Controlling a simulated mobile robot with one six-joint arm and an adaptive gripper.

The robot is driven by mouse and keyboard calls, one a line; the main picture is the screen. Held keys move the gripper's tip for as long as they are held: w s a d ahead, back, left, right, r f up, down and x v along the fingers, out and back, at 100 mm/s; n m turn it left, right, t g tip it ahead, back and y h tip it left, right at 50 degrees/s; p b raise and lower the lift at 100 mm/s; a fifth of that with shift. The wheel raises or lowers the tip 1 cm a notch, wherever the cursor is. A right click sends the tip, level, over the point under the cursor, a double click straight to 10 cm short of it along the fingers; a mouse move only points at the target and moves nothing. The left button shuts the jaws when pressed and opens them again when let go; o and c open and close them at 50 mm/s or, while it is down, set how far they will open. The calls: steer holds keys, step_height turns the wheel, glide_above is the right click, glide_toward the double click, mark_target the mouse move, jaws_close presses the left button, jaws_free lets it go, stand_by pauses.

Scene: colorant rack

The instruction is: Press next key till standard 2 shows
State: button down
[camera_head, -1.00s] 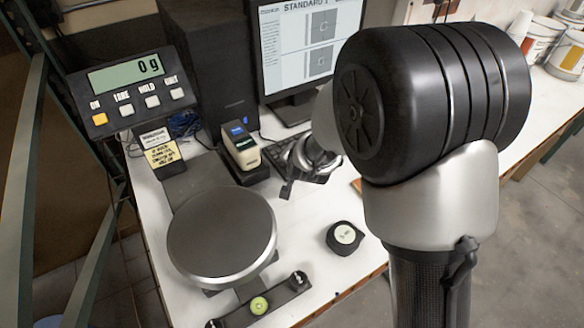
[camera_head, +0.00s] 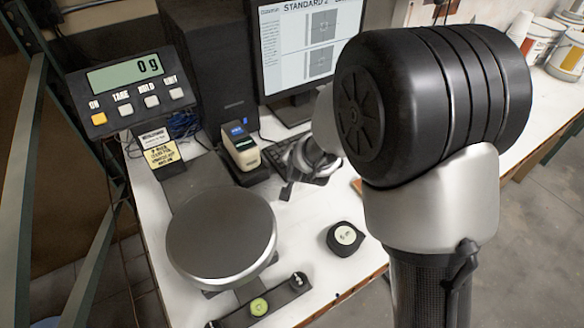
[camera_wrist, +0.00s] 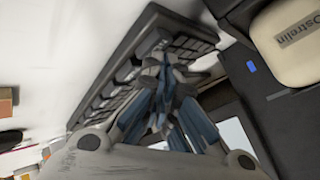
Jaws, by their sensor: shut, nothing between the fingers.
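The monitor (camera_head: 312,50) shows a page headed "STANDARD 2", with two grey sample pictures below it; my arm cuts off its right part. The black keyboard (camera_head: 273,153) lies on the white bench in front of the monitor, mostly behind my gripper. In the wrist view the keyboard (camera_wrist: 128,72) runs diagonally behind the fingers, blurred. My gripper (camera_head: 287,189) is shut and empty over the near side of the keyboard; its fingers (camera_wrist: 168,72) also show in the wrist view. I cannot tell whether the tips touch a key.
A handheld instrument (camera_head: 241,148) stands in a dark dock left of my gripper. A scale with a round plate (camera_head: 222,232) and a display reading 0 g (camera_head: 125,73) is at left. White buckets (camera_head: 566,55) stand far right.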

steer(key=shift+r+p, duration=0.4)
steer(key=shift+r, duration=0.3)
steer(key=shift+r+p, duration=2.15)
steer(key=shift+r, duration=0.3)
steer(key=s+d+r+n+g, duration=0.2)
steer(key=s+d+r+n, duration=0.35)
steer(key=s+r, duration=0.8)
steer(key=s+d+g, duration=0.1)
steer(key=s+d, duration=0.4)
steer(key=s, duration=0.5)
steer(key=s+d+r+n+g+h, duration=0.1)
steer(key=s+d, duration=0.4)
steer(key=s, duration=0.5)
steer(key=shift+s+d+r+h, duration=0.15)
steer(key=shift+s+r+h, duration=0.1)
steer(key=shift+h, duration=0.05)
